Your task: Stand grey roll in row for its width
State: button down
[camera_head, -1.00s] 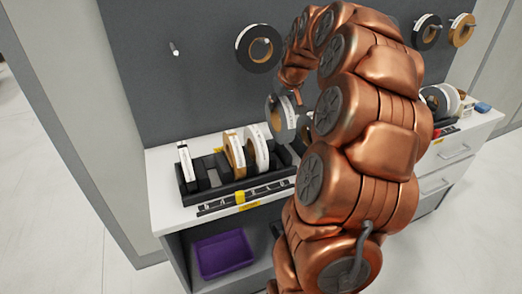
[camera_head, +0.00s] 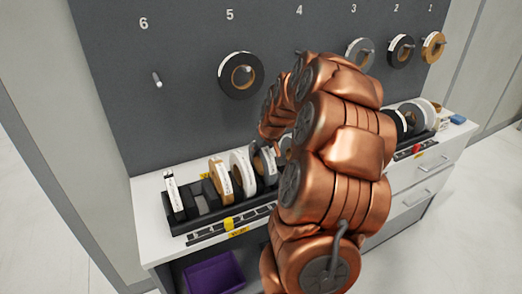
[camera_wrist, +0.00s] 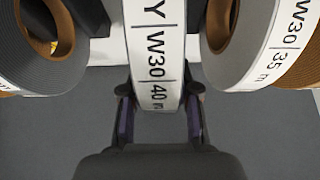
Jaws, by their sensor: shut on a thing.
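The grey roll (camera_head: 266,163) is upright at the right end of the visible rolls in the left rack, partly behind my arm. In the wrist view its white label (camera_wrist: 157,50) reads "W30 40 m", and my gripper (camera_wrist: 158,112) is shut on it, one finger on each side. The row is the black rack (camera_head: 203,207) on the counter. A white roll (camera_head: 242,174) stands to its left, then a brown roll (camera_head: 220,178), with a black roll (camera_head: 172,194) at the far left. I cannot tell whether the grey roll touches the rack floor.
In the wrist view, a roll labelled "W30 35 m" (camera_wrist: 258,45) is close on the right and another roll (camera_wrist: 40,50) close on the left. A rail with a yellow marker (camera_head: 228,223) runs along the rack's front. Peg 6 (camera_head: 156,79) is empty; a black roll (camera_head: 240,75) hangs on peg 5.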

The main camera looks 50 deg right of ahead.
jog(key=shift+f, duration=0.55)
jog(key=shift+f+b, duration=0.4)
jog(key=c, duration=0.8)
grip_release()
jog(key=shift+c, duration=0.2)
jog(key=shift+r, duration=0.15)
jog(key=shift+s+r+p, duration=0.1)
jog(key=shift+r+p, duration=0.35)
jog(key=shift+p, duration=0.15)
jog(key=shift+s+a+r+b, duration=0.1)
jog(key=shift+s+r+b, duration=0.15)
jog(key=shift+b, duration=0.2)
jog(key=b+v, duration=0.2)
jog(key=v, duration=0.9)
jog(key=shift+b, duration=0.35)
